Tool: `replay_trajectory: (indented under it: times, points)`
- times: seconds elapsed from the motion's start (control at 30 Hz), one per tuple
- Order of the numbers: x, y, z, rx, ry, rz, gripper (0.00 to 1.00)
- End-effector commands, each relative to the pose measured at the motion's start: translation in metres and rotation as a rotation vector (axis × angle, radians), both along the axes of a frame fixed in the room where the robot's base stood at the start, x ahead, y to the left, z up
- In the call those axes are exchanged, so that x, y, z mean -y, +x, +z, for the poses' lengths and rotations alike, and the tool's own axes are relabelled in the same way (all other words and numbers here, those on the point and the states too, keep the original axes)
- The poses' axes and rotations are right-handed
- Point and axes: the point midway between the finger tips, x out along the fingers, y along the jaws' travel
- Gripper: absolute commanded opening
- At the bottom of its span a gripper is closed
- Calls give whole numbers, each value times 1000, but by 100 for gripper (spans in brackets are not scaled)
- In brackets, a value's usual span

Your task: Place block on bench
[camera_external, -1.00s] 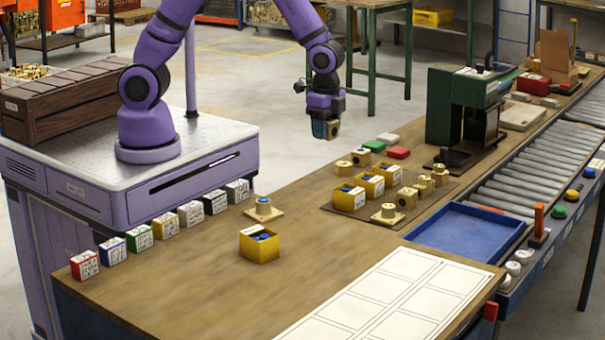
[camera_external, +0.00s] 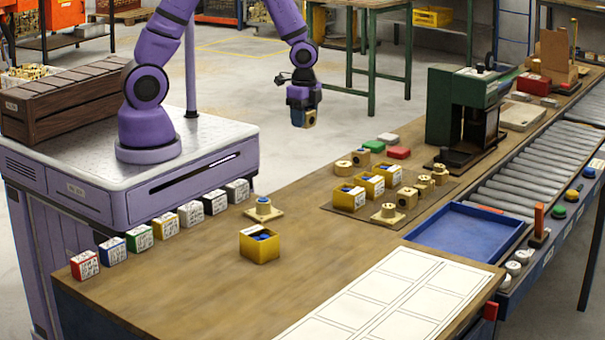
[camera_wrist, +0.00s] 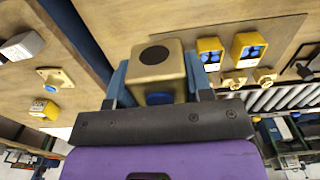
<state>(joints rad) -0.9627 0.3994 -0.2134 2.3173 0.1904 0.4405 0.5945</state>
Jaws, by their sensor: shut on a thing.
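My gripper (camera_external: 304,117) hangs at the end of the purple arm, beyond the far edge of the bench (camera_external: 190,285). It is shut on a brass block (camera_wrist: 157,64). In the wrist view the block sits between two blue fingers, with a dark round hole in one face and a blue disc in another. In the outside view the block (camera_external: 310,118) is small and partly hidden by the fingers. It is held in the air, above the level of the bench top.
A yellow box (camera_external: 259,247) and a brass part on a square plate (camera_external: 263,208) stand on the bench. Labelled blocks (camera_external: 166,223) line its left edge. Several yellow boxes (camera_external: 349,198) and brass parts share a dark mat. A green drill press (camera_external: 455,110) stands behind. The front middle is clear.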

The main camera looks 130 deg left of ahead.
Motion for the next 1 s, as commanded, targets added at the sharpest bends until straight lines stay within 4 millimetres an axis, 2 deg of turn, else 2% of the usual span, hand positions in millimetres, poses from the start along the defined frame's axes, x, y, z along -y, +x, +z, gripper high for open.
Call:
replay_trajectory:
  times: [0.5,0.77,1.0]
  points:
    - [0,0,-101,-2,-1,1,2]
    - [0,0,-125,-1,0,2,2]
    - [0,0,-155,-1,0,2,2]
